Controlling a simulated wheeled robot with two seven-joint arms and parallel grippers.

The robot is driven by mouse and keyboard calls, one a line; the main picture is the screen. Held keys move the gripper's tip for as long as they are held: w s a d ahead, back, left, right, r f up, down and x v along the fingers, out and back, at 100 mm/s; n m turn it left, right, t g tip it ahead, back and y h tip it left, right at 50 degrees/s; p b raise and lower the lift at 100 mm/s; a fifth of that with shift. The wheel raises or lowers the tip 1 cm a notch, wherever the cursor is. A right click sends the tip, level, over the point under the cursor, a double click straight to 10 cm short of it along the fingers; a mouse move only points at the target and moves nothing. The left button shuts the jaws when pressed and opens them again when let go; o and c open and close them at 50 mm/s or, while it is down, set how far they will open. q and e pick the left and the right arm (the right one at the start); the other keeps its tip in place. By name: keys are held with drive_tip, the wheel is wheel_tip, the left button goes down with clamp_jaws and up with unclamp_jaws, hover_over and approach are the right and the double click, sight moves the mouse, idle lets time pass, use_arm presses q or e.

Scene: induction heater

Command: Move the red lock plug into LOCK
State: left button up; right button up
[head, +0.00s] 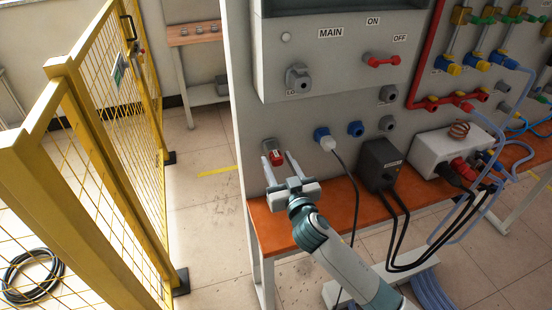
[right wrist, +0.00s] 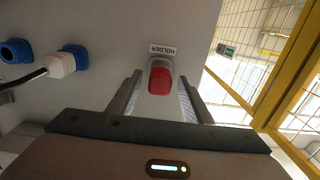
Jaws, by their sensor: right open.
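The red lock plug (head: 277,156) sits in the holder on the grey panel. In the right wrist view the red plug (right wrist: 159,80) is under a HOLDER label (right wrist: 162,49). My right gripper (head: 278,162) is open and faces the panel, with a finger on each side of the plug. In the right wrist view the gripper (right wrist: 160,84) shows gaps between both fingers and the plug. The LOCK socket (head: 297,79) is a grey fitting higher on the panel under MAIN; its label is partly hidden. My left gripper is not in view.
A white plug with a black cable (head: 327,142) sits in a blue socket right of the holder. A black box (head: 381,165) stands on the orange bench (head: 268,226). A red MAIN switch (head: 381,60) is at upper right. A yellow mesh fence (head: 110,110) stands at left.

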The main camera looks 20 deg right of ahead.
idle(0.4)
clamp_jaws()
drive_tip(key=shift+s, duration=0.1)
drive_tip(key=shift+s+d+p, duration=0.1)
drive_tip(key=shift+s+p, duration=0.25)
drive_tip(key=shift+s, duration=2.5)
drive_tip(key=shift+s, duration=0.1)
drive_tip(key=s+d+b, duration=0.1)
drive_tip(key=s+b, duration=0.3)
drive_tip(key=s, duration=1.2)
drive_tip(key=shift+r+h, duration=0.15)
drive_tip(key=shift+h, duration=0.15)
